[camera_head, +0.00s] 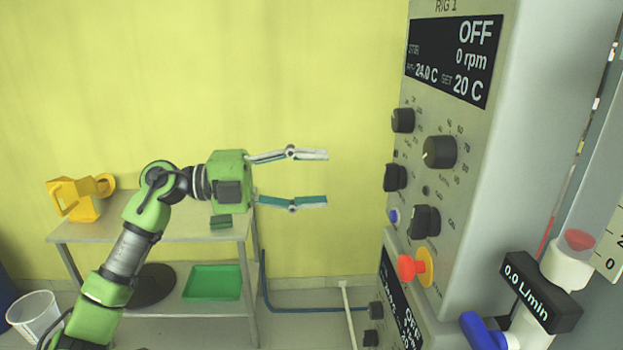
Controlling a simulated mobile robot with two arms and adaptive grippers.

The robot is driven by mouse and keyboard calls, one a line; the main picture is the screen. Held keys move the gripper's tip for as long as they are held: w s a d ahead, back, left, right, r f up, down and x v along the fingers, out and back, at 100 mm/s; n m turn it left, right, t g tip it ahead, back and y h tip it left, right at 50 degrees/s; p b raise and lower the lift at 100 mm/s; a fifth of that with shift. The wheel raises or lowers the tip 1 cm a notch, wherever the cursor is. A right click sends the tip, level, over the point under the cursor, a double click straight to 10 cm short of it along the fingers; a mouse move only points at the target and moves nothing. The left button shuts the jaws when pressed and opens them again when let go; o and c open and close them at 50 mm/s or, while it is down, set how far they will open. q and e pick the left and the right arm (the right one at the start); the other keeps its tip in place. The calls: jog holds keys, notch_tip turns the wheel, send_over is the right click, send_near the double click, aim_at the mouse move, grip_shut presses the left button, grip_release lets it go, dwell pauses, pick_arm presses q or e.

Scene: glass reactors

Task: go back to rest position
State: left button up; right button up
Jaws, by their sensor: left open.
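My left gripper (318,178) is open and empty, in the middle of the head view. Its two fingers point right, one above the other, with a wide gap between them. They are apart from the RIG 1 control panel (455,215), which stands to their right with black knobs, a red button on yellow and a display reading OFF, 0 rpm. My left arm comes in from the lower left, bent at the wrist. My right gripper is not in view.
A metal table (85,232) behind my arm holds a yellow jug (78,205); a green tray (213,282) is on its lower shelf. A white bin (35,318) stands at lower left. A flow meter (540,290) reading 0.0 L/min is at lower right. Yellow wall fills the back.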

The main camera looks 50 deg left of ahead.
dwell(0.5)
